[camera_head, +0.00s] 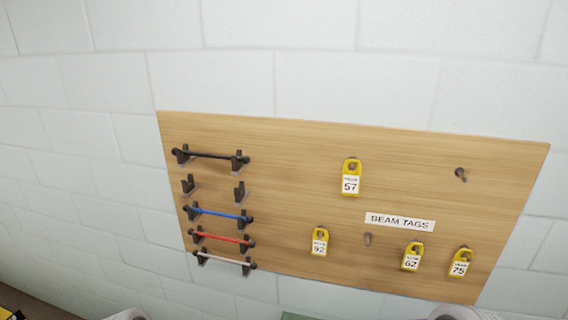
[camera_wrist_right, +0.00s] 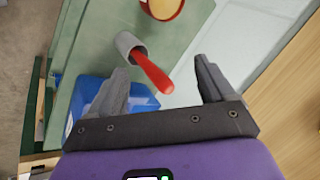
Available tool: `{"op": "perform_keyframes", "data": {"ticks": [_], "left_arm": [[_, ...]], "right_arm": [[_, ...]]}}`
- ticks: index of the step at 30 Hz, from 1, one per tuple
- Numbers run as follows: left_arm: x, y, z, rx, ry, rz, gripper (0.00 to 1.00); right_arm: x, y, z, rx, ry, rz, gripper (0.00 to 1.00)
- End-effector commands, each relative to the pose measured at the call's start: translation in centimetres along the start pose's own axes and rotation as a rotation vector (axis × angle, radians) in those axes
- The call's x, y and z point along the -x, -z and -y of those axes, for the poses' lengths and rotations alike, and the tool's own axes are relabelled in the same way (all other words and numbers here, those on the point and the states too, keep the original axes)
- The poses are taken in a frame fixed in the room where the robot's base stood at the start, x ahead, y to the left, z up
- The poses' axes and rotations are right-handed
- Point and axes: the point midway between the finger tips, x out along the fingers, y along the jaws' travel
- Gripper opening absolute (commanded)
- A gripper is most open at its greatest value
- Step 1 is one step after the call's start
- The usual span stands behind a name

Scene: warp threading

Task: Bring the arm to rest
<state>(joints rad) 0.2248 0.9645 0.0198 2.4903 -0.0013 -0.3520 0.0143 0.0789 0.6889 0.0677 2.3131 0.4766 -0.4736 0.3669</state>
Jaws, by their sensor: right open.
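My right gripper (camera_wrist_right: 161,66) is open in the right wrist view, its two dark fingers apart. Nothing is held between them. A red handle standing in a grey cup (camera_wrist_right: 130,45) shows beyond the fingers, in line with the gap; I cannot tell the distance. In the head view neither gripper shows. Only pale rounded parts of my arms appear at the bottom edge.
A wooden board (camera_head: 300,200) on the white block wall carries rods on brackets, one bracket pair empty, and yellow tags (camera_head: 351,178). Two pegs are bare. In the wrist view, a blue bin (camera_wrist_right: 90,92) and a red-rimmed round container (camera_wrist_right: 163,8) are near a green surface.

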Motion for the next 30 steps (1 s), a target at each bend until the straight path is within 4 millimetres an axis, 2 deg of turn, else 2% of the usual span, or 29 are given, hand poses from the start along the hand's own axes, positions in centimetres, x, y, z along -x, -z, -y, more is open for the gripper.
{"op": "perform_keyframes", "data": {"ticks": [1,4,7,9,12,21,25,30], "left_arm": [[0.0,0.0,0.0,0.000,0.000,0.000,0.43],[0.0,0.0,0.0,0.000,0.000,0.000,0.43],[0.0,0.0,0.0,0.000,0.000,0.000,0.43],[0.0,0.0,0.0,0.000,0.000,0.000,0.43],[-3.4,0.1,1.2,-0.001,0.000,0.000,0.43],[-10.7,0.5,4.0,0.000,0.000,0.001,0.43],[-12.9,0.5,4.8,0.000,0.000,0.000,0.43],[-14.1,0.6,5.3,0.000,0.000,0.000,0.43]], "right_arm": [[-0.9,-2.5,-3.4,0.112,-0.052,0.086,0.82],[-1.4,-7.1,-8.8,0.330,-0.104,0.257,0.82],[-0.6,-11.7,-13.8,0.522,-0.120,0.441,0.82],[0.7,-14.8,-16.9,0.644,-0.109,0.576,0.82],[-2.5,-15.1,-18.1,0.652,-0.100,0.560,0.82],[-9.2,-16.5,-21.9,0.649,-0.100,0.555,0.82],[-11.2,-16.9,-23.0,0.649,-0.100,0.554,0.82],[-12.3,-17.1,-23.6,0.648,-0.100,0.553,0.82]]}}
